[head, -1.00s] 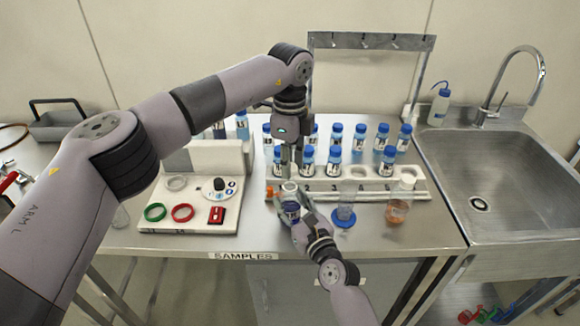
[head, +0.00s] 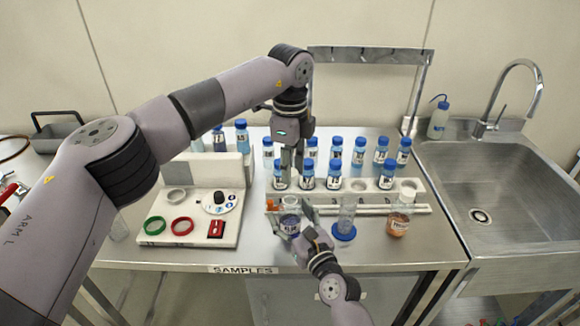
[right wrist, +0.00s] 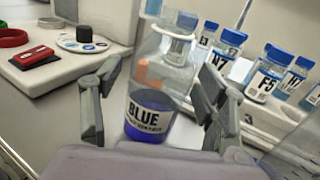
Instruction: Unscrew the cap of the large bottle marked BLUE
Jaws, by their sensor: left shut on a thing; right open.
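The large bottle marked BLUE (head: 290,224) stands upright at the front of the rack, clear with dark blue liquid low inside. Its label shows plainly in the right wrist view (right wrist: 146,113). My left gripper (head: 291,180) points down above the bottle's top, shut on what appears to be its cap; the cap is too small and covered to make out clearly. My right gripper (right wrist: 160,80) is open, with one finger on each side of the bottle; contact is not clear.
A white rack (head: 410,190) with several blue-capped vials stands right behind. A white tray (head: 190,235) is at left, a sink (head: 520,180) at far right.

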